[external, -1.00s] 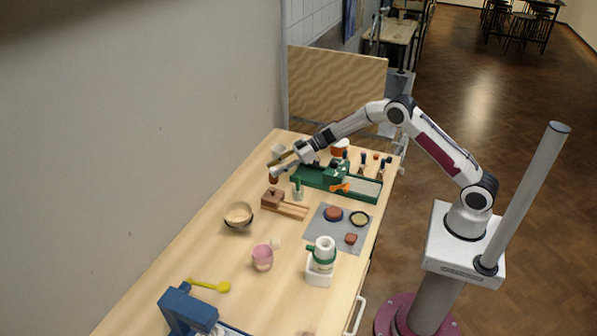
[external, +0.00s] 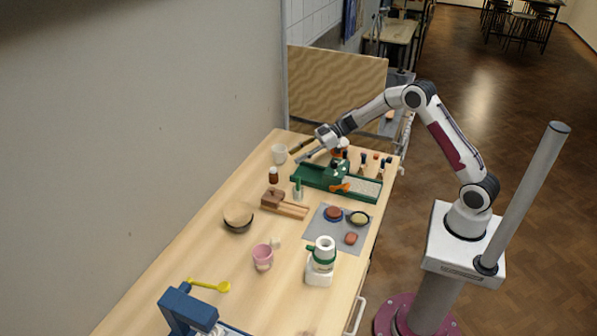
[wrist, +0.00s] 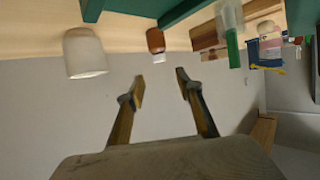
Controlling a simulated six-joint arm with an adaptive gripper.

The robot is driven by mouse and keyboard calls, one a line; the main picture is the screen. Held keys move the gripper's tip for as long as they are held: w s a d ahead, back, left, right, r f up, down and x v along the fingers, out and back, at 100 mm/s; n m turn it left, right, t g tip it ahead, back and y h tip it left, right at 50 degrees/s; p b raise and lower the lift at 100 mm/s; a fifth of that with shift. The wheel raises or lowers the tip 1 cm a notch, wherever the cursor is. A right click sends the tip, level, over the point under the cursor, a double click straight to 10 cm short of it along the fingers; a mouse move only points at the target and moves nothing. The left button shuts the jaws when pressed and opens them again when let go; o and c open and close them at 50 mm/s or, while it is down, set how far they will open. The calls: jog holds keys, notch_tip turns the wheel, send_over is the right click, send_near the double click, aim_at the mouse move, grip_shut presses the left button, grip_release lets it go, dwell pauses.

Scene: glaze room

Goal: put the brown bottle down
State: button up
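The brown bottle (external: 273,175) stands upright on the wooden table, near the wall side, with a pale cap. It also shows in the wrist view (wrist: 155,41), where the picture looks upside down. My gripper (external: 294,156) is open and empty, to the right of the bottle in the external view and apart from it. In the wrist view, the two fingers (wrist: 160,83) are spread wide with nothing between them, and the bottle lies beyond their tips.
A white cup (external: 279,154) stands just behind the bottle, close to my fingers. A green rack (external: 322,181) lies to the right, with a clear and green bottle (external: 297,189) by its near edge. A wooden block (external: 272,200) stands nearer the front. Bare table lies left of the bottle.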

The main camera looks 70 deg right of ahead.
dwell(0.7)
jog(key=s+d+r+m+t+h, duration=0.25)
jog(key=r+h, duration=0.25)
jog(key=r, duration=0.5)
jog(key=s+d+r+m+t+h, duration=0.2)
jog(key=s+d+r+m+h, duration=0.15)
jog(key=r, duration=0.65)
jog(key=s+m+g+h, duration=0.3)
jog(key=s+g+h, duration=0.1)
jog(key=s, duration=1.8)
jog(key=s+a+f+g+y, duration=0.1)
jog(key=s+a+f, duration=0.3)
jog(key=s, duration=0.6)
jog(key=s+a+f+g+y, duration=0.2)
jog(key=s+a+f+g, duration=0.1)
jog(key=s, duration=0.6)
jog(key=shift+s+a+f, duration=0.4)
jog(key=shift+a+f, duration=0.3)
jog(key=shift+a, duration=0.2)
